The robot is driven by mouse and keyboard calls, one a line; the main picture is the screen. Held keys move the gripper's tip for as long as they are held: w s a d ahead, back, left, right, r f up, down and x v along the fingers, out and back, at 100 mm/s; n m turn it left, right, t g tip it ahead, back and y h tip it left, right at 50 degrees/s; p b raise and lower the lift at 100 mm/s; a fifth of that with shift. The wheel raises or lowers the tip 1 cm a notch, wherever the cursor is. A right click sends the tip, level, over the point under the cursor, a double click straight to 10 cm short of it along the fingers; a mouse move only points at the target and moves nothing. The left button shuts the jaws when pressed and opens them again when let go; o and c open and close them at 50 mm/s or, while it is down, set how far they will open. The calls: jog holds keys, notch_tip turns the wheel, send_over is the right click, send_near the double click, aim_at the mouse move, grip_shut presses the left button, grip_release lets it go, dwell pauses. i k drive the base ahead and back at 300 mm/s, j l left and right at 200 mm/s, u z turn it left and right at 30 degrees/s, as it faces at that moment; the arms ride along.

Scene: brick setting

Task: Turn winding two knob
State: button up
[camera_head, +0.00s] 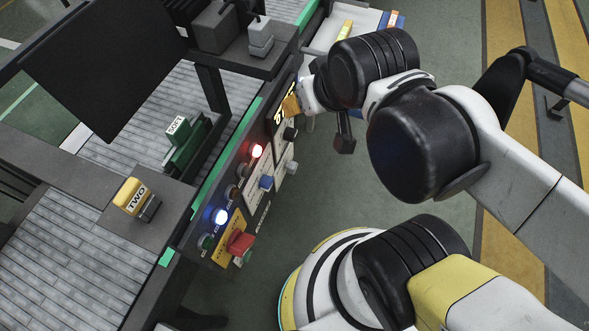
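A dark sloped control panel (250,180) runs along the near edge of the machine in the head view. It carries a black knob (290,133), a blue knob (266,182) and a grey knob (291,167). The panel lettering is too small to read, so I cannot tell which knob is winding two. My arm's white wrist (312,95) is by the panel's upper end. My gripper's fingers do not show clearly; my own arm hides much of that area, and I cannot see contact with any knob.
A red mushroom button (240,242) is at the panel's lower end. A red lamp (256,151) and a blue-white lamp (220,216) are lit. A yellow block marked TWO (132,195) and a green block (187,147) stand on the machine. Green floor (335,190) lies open beside the panel.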

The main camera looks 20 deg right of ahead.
aim_at(292, 167)
jog(key=k+j+u, duration=0.25)
jog(key=k+j, duration=0.45)
jog(key=k, duration=0.05)
